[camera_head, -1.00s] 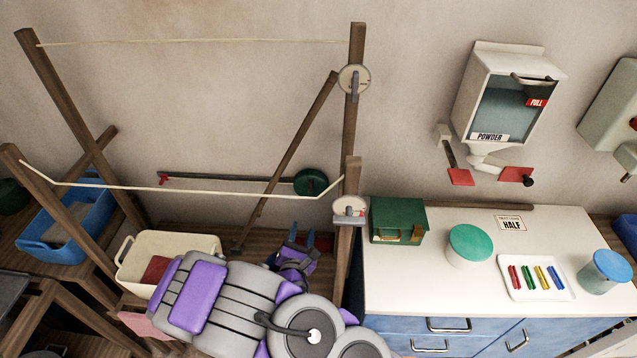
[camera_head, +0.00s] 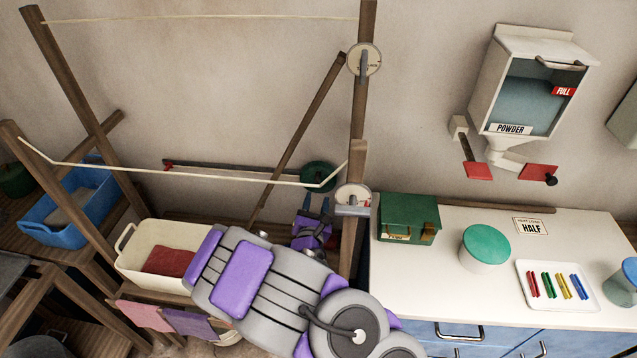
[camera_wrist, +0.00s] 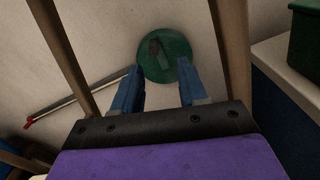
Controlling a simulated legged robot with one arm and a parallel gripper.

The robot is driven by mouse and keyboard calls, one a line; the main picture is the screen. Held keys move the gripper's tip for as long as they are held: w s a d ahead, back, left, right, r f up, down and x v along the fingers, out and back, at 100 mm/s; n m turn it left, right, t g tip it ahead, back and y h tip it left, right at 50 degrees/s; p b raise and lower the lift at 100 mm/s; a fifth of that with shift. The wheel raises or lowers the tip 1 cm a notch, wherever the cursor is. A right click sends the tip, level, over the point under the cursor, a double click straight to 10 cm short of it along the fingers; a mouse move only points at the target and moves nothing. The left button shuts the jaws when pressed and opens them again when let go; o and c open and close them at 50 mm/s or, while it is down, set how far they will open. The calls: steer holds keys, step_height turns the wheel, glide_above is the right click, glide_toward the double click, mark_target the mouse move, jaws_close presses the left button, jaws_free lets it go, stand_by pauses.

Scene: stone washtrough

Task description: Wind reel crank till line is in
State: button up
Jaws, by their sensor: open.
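Two pale lines run between wooden posts. The upper line (camera_head: 200,19) ends by a round white disc with a grey handle (camera_head: 364,60). The sagging lower line (camera_head: 180,173) ends by a second white disc with a grey bar (camera_head: 352,199). A green disc (camera_head: 318,176) is low by the wall, with a long thin rod reaching left; in the wrist view this green disc (camera_wrist: 168,57) carries a dark handle-like piece. My gripper (camera_head: 315,206) is open and empty below the green disc. Its blue fingers (camera_wrist: 160,78) point toward that disc, apart from the handle-like piece.
A wooden post (camera_head: 356,240) stands close right of my gripper. A counter (camera_head: 470,300) holds a green box (camera_head: 407,218), a round tub (camera_head: 485,248) and a tray of coloured pegs (camera_head: 557,287). A cream bin (camera_head: 140,255) and blue bin (camera_head: 45,230) stand left.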

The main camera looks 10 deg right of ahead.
mark_target(316, 177)
steer(key=b+x, duration=0.2)
steer(key=x, duration=0.7)
steer(key=shift+w, duration=0.35)
steer(key=shift+w+a, duration=0.15)
steer(key=shift+a, duration=0.5)
steer(key=shift+c, duration=0.6)
steer(key=shift+d, duration=0.4)
jaws_close()
